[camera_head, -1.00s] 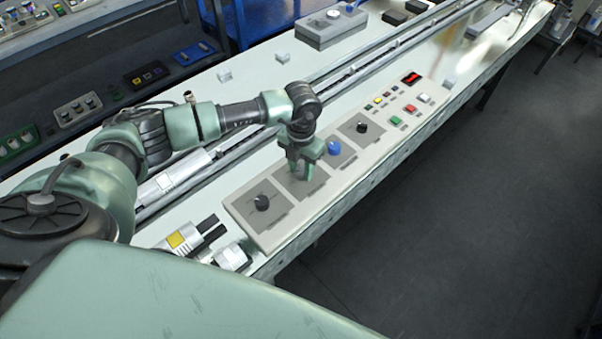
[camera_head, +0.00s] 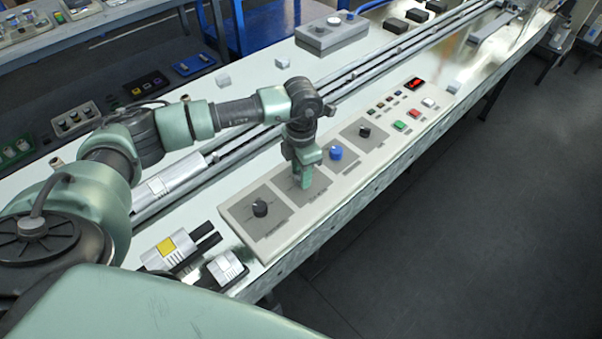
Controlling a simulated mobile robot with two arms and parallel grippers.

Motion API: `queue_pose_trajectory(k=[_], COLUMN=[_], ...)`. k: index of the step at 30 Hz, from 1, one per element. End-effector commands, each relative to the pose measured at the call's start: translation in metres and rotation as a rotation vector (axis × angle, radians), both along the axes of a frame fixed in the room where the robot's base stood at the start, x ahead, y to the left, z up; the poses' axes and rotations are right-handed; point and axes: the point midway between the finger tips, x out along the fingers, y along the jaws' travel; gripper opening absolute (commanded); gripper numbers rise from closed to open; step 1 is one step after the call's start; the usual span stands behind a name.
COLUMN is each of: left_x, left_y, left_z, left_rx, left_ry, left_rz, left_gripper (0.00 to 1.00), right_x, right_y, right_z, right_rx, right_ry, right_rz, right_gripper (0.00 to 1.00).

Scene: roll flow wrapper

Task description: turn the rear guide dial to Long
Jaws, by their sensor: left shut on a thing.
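A long grey control panel (camera_head: 335,195) lies along the near edge of the white bench. It carries a row of dials on darker square plates. A black dial (camera_head: 260,208) is on the nearest plate, a blue knob (camera_head: 336,152) is further along, and another black dial (camera_head: 364,131) is beyond it. My left gripper (camera_head: 304,182) points down at the second plate (camera_head: 290,196), between the nearest black dial and the blue knob. It is shut on a dial there, which its fingers hide. Dial labels are too small to read. My right gripper is out of view.
Coloured push buttons (camera_head: 400,126) and a red display (camera_head: 415,83) sit at the panel's far end. A metal rail (camera_head: 350,78) runs behind the panel. The bench beside the rail is mostly clear.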

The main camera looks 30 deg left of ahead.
Motion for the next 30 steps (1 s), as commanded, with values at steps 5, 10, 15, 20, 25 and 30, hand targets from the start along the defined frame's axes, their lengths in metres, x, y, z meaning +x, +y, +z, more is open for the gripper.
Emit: queue_pose_trajectory(k=[5,10,15,20,25,30], left_x=[0.002,0.002,0.001,0.001,0.002,0.002], left_y=[-0.001,-0.001,-0.001,-0.001,0.0,-0.001], left_z=[0.001,0.002,0.001,0.001,0.013,0.042], left_rx=[-0.003,-0.003,-0.001,-0.002,-0.001,-0.002], left_ry=[-0.006,-0.006,-0.004,-0.002,-0.007,-0.007], left_rz=[0.0,0.0,0.0,0.001,0.001,-0.001], left_gripper=[0.0,0.45,0.55,0.55,0.55,0.55], right_x=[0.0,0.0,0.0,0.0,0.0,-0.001], right_y=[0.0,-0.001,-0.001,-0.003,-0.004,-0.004], right_z=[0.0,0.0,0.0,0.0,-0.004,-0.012], right_rx=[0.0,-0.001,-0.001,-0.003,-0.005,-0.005], right_ry=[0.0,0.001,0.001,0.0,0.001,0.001], right_rz=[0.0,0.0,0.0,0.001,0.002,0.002], right_gripper=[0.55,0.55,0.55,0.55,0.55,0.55])
